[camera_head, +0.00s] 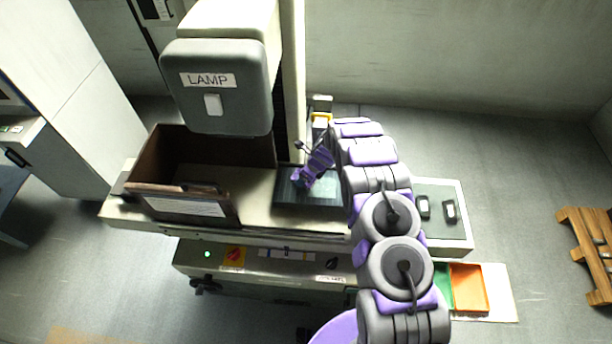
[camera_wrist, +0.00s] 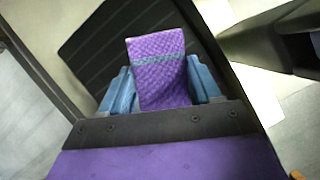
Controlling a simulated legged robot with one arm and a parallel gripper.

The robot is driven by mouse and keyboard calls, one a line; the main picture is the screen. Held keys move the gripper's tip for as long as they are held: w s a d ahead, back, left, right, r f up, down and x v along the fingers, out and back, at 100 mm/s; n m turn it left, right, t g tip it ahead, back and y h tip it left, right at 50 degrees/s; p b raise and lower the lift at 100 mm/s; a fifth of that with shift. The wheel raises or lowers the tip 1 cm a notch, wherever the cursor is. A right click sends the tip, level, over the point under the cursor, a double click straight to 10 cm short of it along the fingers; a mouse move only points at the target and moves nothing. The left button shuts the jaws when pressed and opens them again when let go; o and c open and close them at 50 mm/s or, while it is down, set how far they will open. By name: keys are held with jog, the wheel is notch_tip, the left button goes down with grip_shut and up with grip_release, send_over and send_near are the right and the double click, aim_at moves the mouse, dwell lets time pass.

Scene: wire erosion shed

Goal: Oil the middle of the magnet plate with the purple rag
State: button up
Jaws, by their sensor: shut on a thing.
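The purple rag (camera_wrist: 160,72), woven and with a blue-grey stripe, is held between the blue fingers of my gripper (camera_wrist: 162,92) in the wrist view. My gripper is shut on it. In the head view my gripper (camera_head: 304,176) is small and low over the magnet plate, and the rag cannot be told apart there. The magnet plate (camera_head: 290,202) is a dark, striped slab on the machine bed; it also fills the space behind the rag in the wrist view (camera_wrist: 92,45). I cannot tell whether the rag touches the plate.
A brown open-topped box (camera_head: 168,172) stands left of the plate. The grey lamp head (camera_head: 217,105) hangs above and left. My arm comes in from the right. Two small dark blocks lie on a grey-green mat (camera_head: 440,228) at right. An orange tray (camera_head: 468,288) sits in front.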

aim_at(324, 182)
jog(key=shift+s+d, duration=0.2)
jog(key=shift+d, duration=0.2)
jog(key=shift+s+a, duration=0.1)
jog(key=shift+s, duration=0.15)
jog(key=shift+w+r+b, duration=0.1)
jog(key=shift+b, duration=0.2)
jog(key=shift+w+d, duration=0.1)
jog(key=shift+d, duration=0.1)
jog(key=d, duration=0.6)
jog(key=shift+d+b, duration=0.25)
jog(key=shift+b, duration=0.15)
jog(key=shift+s+d, duration=0.2)
jog(key=shift+d, duration=0.25)
